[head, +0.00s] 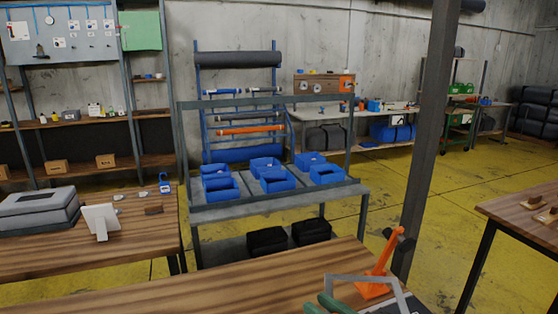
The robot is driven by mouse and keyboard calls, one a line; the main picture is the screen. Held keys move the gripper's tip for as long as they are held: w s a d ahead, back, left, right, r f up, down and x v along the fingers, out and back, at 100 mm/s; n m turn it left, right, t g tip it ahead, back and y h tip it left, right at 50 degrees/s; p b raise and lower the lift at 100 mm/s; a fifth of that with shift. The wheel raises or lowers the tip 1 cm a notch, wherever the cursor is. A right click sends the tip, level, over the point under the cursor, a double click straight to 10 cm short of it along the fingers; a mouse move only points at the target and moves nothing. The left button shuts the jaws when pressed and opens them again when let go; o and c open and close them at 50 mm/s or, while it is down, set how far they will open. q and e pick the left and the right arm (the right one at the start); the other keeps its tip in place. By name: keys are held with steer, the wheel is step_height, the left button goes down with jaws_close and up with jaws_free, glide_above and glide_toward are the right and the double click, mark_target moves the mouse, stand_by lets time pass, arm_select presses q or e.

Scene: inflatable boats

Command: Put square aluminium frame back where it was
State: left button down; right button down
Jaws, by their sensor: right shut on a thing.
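The square aluminium frame (362,278) is a light grey angular bar outline at the bottom edge, right of centre, over the front wooden bench. Its lower part is cut off by the picture edge. My right gripper (325,302) shows as green fingertips at the bottom edge, shut on the frame's left side. I cannot tell whether the frame touches the bench. My left gripper is not in view.
An orange tool (376,272) with a dark knob stands on the front bench (235,290), close behind the frame. A dark post (429,140) rises beyond it. Blue bins (277,181) fill the grey rack behind. The bench left of my gripper is clear.

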steer(key=s+d+f+m+t+h, duration=0.2)
steer(key=d+f+m+h, duration=0.4)
steer(key=d+h, duration=0.3)
steer(key=shift+s+d+m+t+h, duration=0.4)
steer(key=shift+d+m, duration=0.3)
steer(key=shift+d, duration=0.5)
